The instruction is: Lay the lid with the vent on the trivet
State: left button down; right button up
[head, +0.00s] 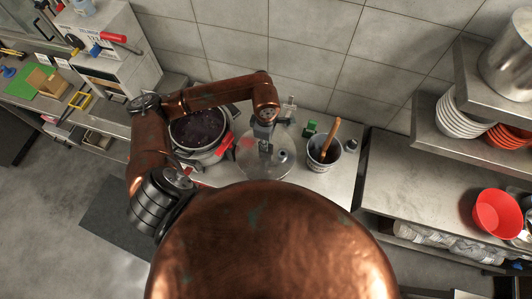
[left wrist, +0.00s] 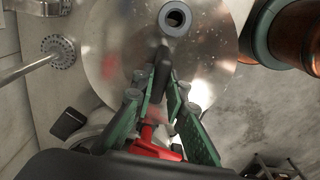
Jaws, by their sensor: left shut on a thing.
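My left gripper (head: 265,138) is shut on the dark upright handle in the middle of a clear round lid (head: 255,170). The vent, a grey ring with a dark hole (left wrist: 174,19), sits on the lid near its rim. The lid (left wrist: 205,50) is beside the open pot of dark soup (head: 198,128), over the counter; I cannot tell whether it touches anything below. A red piece (head: 224,147) shows between pot and lid, and red also shows under the fingers in the left wrist view; I cannot tell whether it is the trivet. My right gripper is not in view.
A grey bucket with a wooden-handled tool (head: 323,152) and a green-topped item (head: 310,128) stand right of the lid. The tiled wall is close behind. A steel shelf with plates (head: 460,117) is at right, with a red bowl (head: 498,213) below.

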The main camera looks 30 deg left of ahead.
aim_at(266, 154)
pick_arm(q)
notch_tip(266, 154, down, 6)
jog(key=shift+r+p, duration=0.2)
jog(key=shift+p, duration=0.15)
notch_tip(266, 154, down, 4)
jog(key=shift+f+p, duration=0.15)
jog(key=shift+p, duration=0.2)
jog(key=shift+f, duration=0.2)
jog(key=c, duration=1.9)
grip_release()
jog(key=shift+c, duration=0.2)
jog(key=shift+r, duration=0.1)
